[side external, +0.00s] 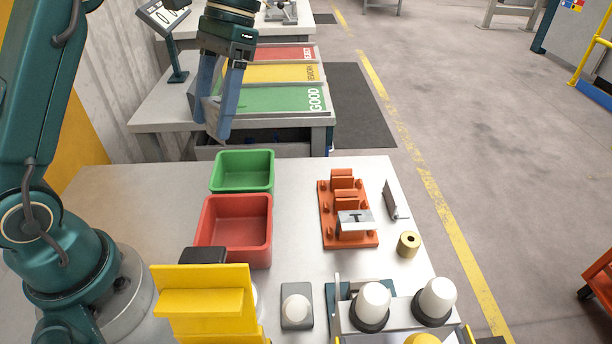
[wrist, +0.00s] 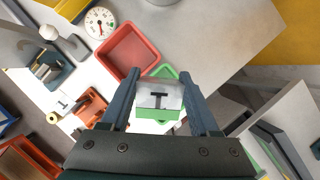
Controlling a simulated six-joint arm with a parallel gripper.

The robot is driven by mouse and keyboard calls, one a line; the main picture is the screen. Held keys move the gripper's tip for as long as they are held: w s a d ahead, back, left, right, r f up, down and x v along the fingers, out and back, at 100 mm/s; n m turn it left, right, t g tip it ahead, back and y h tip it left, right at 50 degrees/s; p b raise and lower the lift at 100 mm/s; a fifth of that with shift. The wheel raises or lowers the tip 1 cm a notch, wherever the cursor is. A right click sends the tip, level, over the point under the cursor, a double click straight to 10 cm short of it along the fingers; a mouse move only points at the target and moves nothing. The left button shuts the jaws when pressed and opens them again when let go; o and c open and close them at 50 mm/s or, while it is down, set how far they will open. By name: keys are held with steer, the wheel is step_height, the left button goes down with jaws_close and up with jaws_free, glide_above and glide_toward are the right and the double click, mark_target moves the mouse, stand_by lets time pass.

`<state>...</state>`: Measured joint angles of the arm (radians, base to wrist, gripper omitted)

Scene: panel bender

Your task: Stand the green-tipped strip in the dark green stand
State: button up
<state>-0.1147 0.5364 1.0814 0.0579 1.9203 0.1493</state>
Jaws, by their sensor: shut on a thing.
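My gripper (side external: 213,122) is raised above the far side of the work table, beyond the green bin, with its fingers pointing down. In the wrist view (wrist: 159,84) its fingers are shut on a pale strip (wrist: 158,99) with a dark T mark and a green end. In the side view the strip is hard to make out between the fingers. A dark teal-green base (side external: 334,301) lies at the near side of the table, partly hidden by a grey bracket; I cannot tell for sure whether it is the stand.
A green bin (side external: 243,188) and a red bin (side external: 235,249) stand mid-table. An orange fixture (side external: 330,232) holds a similar T-marked piece. A grey angled plate (side external: 391,200) and a brass cylinder (side external: 409,244) are to its right. A yellow block (side external: 205,300) and white domes (side external: 373,300) crowd the near edge.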

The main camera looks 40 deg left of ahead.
steer(key=shift+w+a+f+m+y, duration=0.15)
steer(key=shift+w+m, duration=0.1)
steer(key=shift+m, duration=0.2)
steer(key=shift+w+f+m+y, duration=0.15)
steer(key=shift+w+m, duration=0.1)
steer(key=shift+m, duration=0.2)
steer(key=m+t+y, duration=0.3)
steer(key=m+t, duration=0.5)
steer(key=m, duration=1.7)
glide_above(346, 196)
step_height(346, 196, down, 8)
steer(key=shift+s+d+f+h, duration=0.2)
steer(key=shift+s+d+h, duration=0.1)
steer(key=shift+d, duration=0.05)
steer(key=shift+f, duration=1.2)
steer(key=shift+f, duration=1.45)
steer(key=o, duration=1)
steer(key=shift+c, duration=0.2)
